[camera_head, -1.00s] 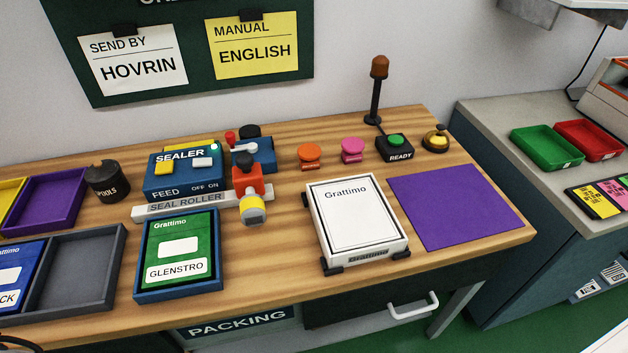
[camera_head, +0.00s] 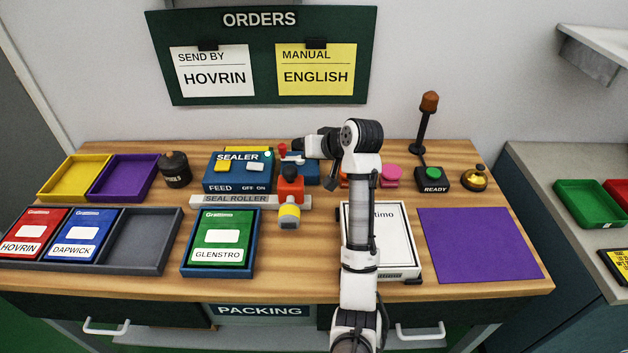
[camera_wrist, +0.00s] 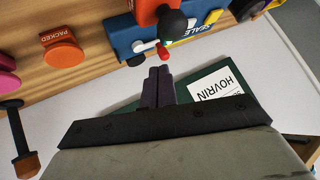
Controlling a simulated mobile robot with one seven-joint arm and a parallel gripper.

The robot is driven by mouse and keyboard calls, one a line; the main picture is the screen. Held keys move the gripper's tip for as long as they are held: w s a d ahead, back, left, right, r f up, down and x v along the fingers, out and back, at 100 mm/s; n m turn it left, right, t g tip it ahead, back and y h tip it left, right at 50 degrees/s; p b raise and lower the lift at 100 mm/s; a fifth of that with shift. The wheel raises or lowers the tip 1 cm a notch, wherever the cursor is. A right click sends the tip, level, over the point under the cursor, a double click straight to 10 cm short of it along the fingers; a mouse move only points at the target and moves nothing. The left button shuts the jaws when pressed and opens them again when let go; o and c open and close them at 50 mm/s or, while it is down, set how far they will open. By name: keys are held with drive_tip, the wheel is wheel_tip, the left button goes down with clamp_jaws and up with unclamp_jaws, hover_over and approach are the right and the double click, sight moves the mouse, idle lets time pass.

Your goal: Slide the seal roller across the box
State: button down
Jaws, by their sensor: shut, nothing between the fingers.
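The seal roller (camera_head: 290,192) has an orange-red body, a black knob on top and a yellow-and-white cylinder at its front. It sits at the right end of the grey rail (camera_head: 233,200) labelled SEAL ROLLER. The white box (camera_head: 397,238) lies to its right, partly hidden behind my arm. My gripper (camera_head: 300,145) is above and behind the roller, near the blue unit with a small red knob. In the wrist view my gripper (camera_wrist: 158,72) is shut and empty, apart from the roller's orange body (camera_wrist: 147,12) and black knob at the top.
The blue sealer (camera_head: 238,175) stands left of the roller. The GLENSTRO packet (camera_head: 221,238) lies in a blue tray in front of the rail. Orange and pink stamps, a READY button (camera_head: 433,179) and a bell (camera_head: 474,178) stand at right. The purple mat (camera_head: 478,245) is bare.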

sight(290, 197)
drive_tip(key=s+d+f+m+g, duration=0.1)
drive_tip(key=s+d+f+g, duration=0.25)
drive_tip(key=d, duration=0.55)
drive_tip(key=shift+t, duration=0.25)
drive_tip(key=b+x, duration=0.1)
drive_tip(key=x, duration=0.2)
drive_tip(key=b+x, duration=0.2)
drive_tip(key=x, duration=0.1)
drive_tip(key=b+x, duration=0.1)
drive_tip(key=x, duration=0.2)
drive_tip(key=shift+s+a+f+b, duration=0.15)
drive_tip(key=shift+s+f+b, duration=0.2)
drive_tip(key=a, duration=0.3)
drive_tip(key=shift+w+a+b, duration=0.1)
drive_tip(key=shift+b, duration=0.3)
drive_tip(key=shift+a+r, duration=0.15)
drive_tip(key=shift+a, duration=0.4)
drive_tip(key=shift+a, duration=0.1)
